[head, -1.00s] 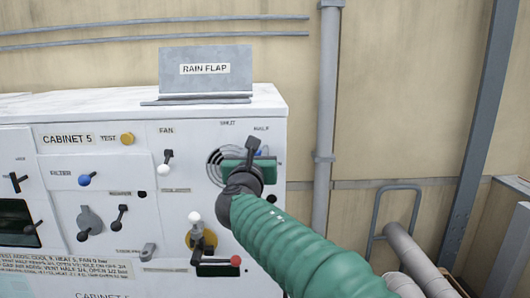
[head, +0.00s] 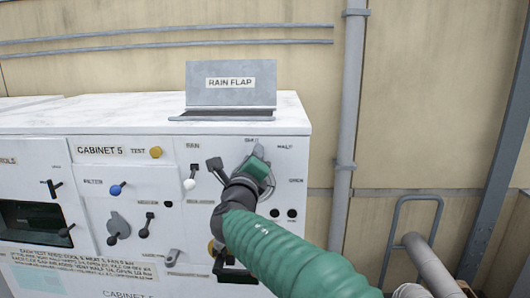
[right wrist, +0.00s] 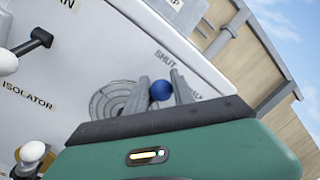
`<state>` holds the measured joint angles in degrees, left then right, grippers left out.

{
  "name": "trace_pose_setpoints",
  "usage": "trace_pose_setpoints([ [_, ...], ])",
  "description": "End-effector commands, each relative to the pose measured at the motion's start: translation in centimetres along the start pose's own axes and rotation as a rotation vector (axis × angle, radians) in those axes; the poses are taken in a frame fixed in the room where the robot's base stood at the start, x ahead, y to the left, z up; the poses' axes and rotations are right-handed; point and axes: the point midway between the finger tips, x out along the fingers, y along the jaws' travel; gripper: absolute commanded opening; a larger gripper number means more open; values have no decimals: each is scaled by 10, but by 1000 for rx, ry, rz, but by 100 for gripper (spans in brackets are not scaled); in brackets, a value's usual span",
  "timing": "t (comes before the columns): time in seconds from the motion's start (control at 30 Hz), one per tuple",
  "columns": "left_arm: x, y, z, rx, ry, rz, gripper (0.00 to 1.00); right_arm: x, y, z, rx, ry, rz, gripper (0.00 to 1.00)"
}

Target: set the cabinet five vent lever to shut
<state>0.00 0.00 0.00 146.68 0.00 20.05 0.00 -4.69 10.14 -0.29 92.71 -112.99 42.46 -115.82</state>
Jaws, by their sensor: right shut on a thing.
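The vent lever shows as a blue knob (right wrist: 161,90) in the right wrist view, between the two grey fingers of my right gripper (right wrist: 160,97). The gripper is shut on it. The knob is close to the SHUT label, with the HALF label to its right and lower. In the head view my right gripper (head: 257,168) is in front of the vent dial, just below SHUT, and hides the knob and the lever's shaft. HALF and OPEN are to its right. My left gripper is not in view.
Cabinet 5 (head: 100,180) carries other controls close by: a white-knobbed fan lever (head: 190,182), a blue filter knob (head: 116,190) and an isolator. A rain flap (head: 231,88) stands on top. A vertical pipe (head: 348,130) runs up the wall at right.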

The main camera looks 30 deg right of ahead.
Motion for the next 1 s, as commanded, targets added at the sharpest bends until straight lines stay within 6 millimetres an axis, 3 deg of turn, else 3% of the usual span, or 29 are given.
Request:
trace_pose_setpoints([
  [0.03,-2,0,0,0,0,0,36,0,8,-2,-26,6,15,0],
  [0.2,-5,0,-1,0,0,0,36,0,12,0,-82,0,17,0],
  [0.77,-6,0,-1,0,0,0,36,0,15,1,-110,-2,19,0],
  [0.8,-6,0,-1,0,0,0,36,0,15,1,-110,-2,19,32],
  [1.0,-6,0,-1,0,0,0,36,0,12,3,-108,-5,14,53],
])
